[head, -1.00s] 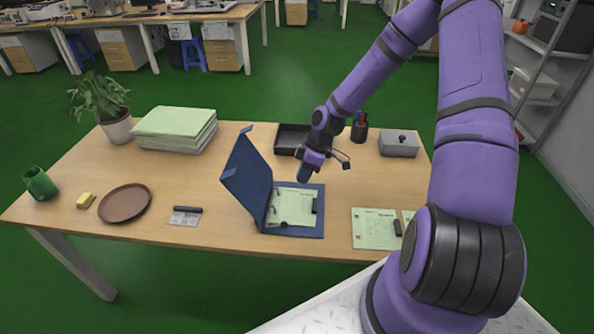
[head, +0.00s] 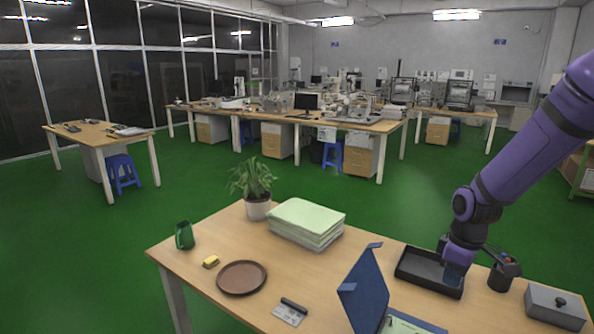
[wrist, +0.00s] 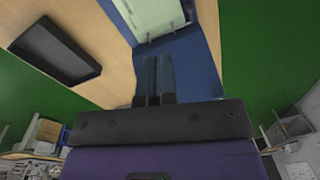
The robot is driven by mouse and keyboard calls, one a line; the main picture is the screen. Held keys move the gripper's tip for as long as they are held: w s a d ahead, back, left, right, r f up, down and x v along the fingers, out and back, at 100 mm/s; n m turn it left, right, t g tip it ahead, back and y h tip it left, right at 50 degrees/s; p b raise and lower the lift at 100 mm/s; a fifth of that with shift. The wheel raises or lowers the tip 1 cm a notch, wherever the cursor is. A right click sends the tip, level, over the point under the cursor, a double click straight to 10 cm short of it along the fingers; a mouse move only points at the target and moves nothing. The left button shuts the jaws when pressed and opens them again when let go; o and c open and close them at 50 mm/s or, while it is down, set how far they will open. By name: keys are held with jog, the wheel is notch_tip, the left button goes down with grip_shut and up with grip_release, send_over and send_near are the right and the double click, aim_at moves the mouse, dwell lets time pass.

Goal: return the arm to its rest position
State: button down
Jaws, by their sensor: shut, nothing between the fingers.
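My purple arm (head: 530,140) reaches in from the right in the head view. My gripper (head: 455,275) hangs above the table, in front of the black tray in that view. In the wrist view its two fingers (wrist: 153,98) are together with nothing between them. The open blue binder (head: 364,290) stands with its cover raised at the bottom of the head view, and its lower part is cut off. The binder's blue edge and a pale sheet also show in the wrist view (wrist: 193,58), beyond the fingers.
On the wooden table (head: 225,225) are a black tray (head: 415,272), a pen holder (head: 503,275), a grey box (head: 555,306), a paper stack (head: 306,222), a potted plant (head: 257,203), a green mug (head: 184,235), a brown plate (head: 242,277) and a yellow block (head: 211,262). Green floor lies behind.

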jog(key=s+a+r+m+t, duration=0.2)
jog(key=s+r+m, duration=0.2)
jog(key=s+r, duration=0.7)
jog(key=s+a+r+m+t, duration=0.2)
jog(key=s+r+m+t, duration=0.1)
jog(key=s+r, duration=0.8)
notch_tip(320, 180, up, 3)
jog(key=shift+a+r+m+h, duration=0.1)
jog(key=shift+a+m+h, duration=0.25)
jog(key=shift+m, duration=0.55)
